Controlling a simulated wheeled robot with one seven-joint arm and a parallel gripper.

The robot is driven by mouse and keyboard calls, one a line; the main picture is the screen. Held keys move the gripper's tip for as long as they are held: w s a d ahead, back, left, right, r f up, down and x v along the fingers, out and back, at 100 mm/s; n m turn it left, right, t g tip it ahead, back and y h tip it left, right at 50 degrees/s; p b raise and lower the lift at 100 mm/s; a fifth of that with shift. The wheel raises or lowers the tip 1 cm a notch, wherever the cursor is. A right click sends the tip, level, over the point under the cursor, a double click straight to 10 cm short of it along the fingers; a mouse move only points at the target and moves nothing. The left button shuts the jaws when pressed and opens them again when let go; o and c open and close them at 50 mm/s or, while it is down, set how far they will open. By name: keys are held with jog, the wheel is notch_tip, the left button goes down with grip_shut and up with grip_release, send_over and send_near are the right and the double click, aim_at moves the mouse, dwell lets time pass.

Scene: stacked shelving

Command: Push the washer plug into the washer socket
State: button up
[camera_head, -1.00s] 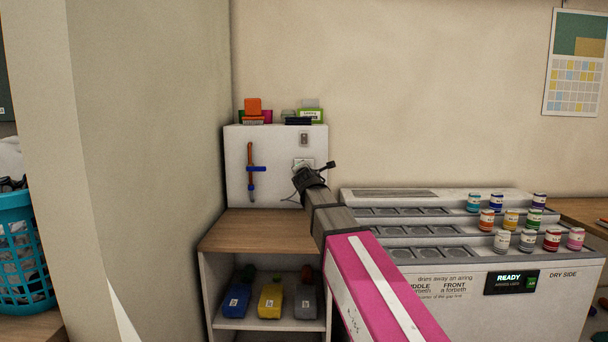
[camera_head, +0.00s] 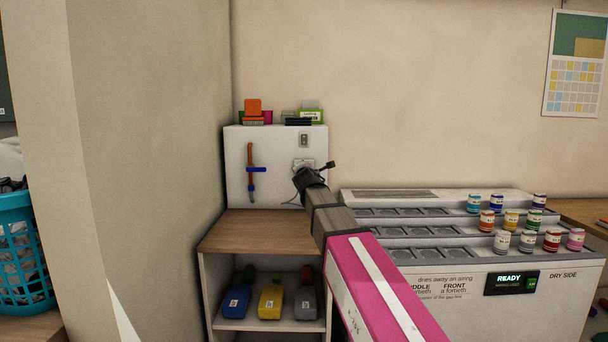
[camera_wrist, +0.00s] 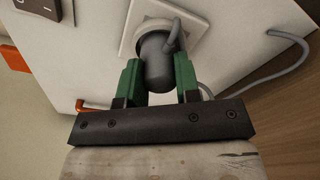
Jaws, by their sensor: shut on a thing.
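The washer plug (camera_wrist: 157,68) is a dark grey cylinder with a grey cord at its side. My gripper (camera_wrist: 157,82), with green fingers, is shut on the plug in the wrist view. The washer socket (camera_wrist: 150,27) is a round, light grey ring on a white square plate on the white panel. The plug's front end lies at the socket's ring; how deep it sits cannot be told. In the head view, my gripper (camera_head: 309,178) is at the panel in front of the socket plate (camera_head: 303,163) and hides the plug.
The white panel (camera_head: 275,150) carries a blue-and-orange handled tool (camera_head: 251,172) and a switch (camera_head: 304,140). Small boxes stand on top. Below is a wooden shelf top (camera_head: 250,234), mostly clear. A white machine (camera_head: 430,230) with several small jars stands at the right.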

jog(key=shift+w, duration=0.3)
jog(key=o, duration=1)
jog(key=shift+c, duration=0.2)
jog(key=s, duration=1)
jog(key=shift+s+d+r, duration=0.2)
jog(key=shift+s+r, duration=0.1)
jog(key=shift+s, duration=0.1)
